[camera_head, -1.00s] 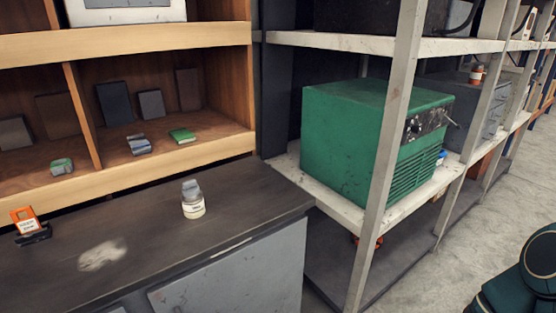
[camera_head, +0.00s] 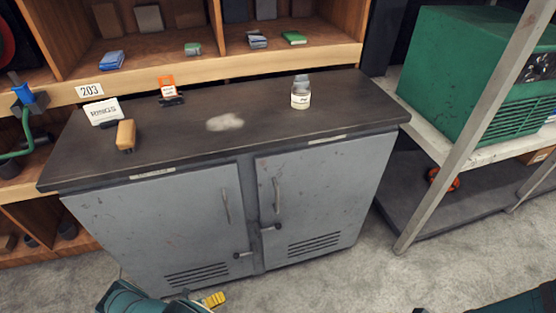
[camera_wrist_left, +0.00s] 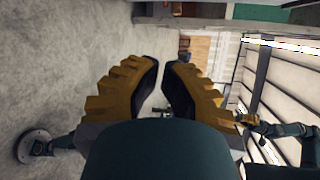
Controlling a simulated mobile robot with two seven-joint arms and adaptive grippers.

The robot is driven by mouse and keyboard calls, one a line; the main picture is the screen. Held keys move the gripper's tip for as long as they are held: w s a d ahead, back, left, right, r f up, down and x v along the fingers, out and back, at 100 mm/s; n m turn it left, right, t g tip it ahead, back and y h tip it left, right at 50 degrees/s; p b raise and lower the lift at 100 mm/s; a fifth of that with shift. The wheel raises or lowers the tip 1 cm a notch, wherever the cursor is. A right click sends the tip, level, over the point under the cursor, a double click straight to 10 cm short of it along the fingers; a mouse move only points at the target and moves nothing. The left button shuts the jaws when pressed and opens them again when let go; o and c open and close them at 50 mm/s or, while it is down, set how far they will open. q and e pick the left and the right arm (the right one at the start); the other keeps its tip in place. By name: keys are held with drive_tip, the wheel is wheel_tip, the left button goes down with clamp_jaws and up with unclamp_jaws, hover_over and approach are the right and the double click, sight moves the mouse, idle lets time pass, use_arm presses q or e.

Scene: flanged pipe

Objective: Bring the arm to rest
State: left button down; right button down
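My left gripper (camera_head: 212,299) shows at the bottom edge of the head view, in front of the grey cabinet and low over the floor, with a yellow finger showing. In the left wrist view its two yellow fingers with black pads (camera_wrist_left: 162,68) stand a little apart, with nothing between them. Part of my right arm (camera_head: 520,302) shows at the bottom right corner of the head view. A small yellow part (camera_wrist_left: 247,118) at the end of a dark green arm in the left wrist view may be my right gripper; its fingers are too small to read.
The grey cabinet (camera_head: 160,225) has a dark top bearing a labelled jar (camera_head: 300,96), an orange item (camera_head: 168,90), a tan block (camera_head: 126,135) and a white RINGS sign (camera_head: 102,111). A metal shelf post (camera_head: 480,120) stands right, before a green box (camera_head: 460,75). Floor is clear between.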

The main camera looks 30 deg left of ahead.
use_arm(q)
drive_tip(key=w+d+r+m+g+h, duration=0.2)
drive_tip(key=w+d+r+m+g, duration=0.25)
drive_tip(key=d+m+g, duration=0.45)
drive_tip(key=w+d+r+m+g+h, duration=0.35)
drive_tip(key=w+d+m, duration=0.3)
drive_tip(key=m, duration=0.45)
drive_tip(key=d+r+m+y, duration=0.3)
drive_tip(key=d+r+m, duration=0.4)
drive_tip(key=r+m, duration=0.4)
drive_tip(key=d+r+m+y, duration=0.4)
drive_tip(key=d+r+m, duration=0.3)
drive_tip(key=r+m, duration=0.4)
drive_tip(key=m, duration=0.3)
drive_tip(key=shift+w+d+r+m, duration=0.25)
drive_tip(key=shift+w+d+m, duration=0.05)
drive_tip(key=shift+d+m, duration=0.1)
drive_tip(key=shift+y, duration=0.25)
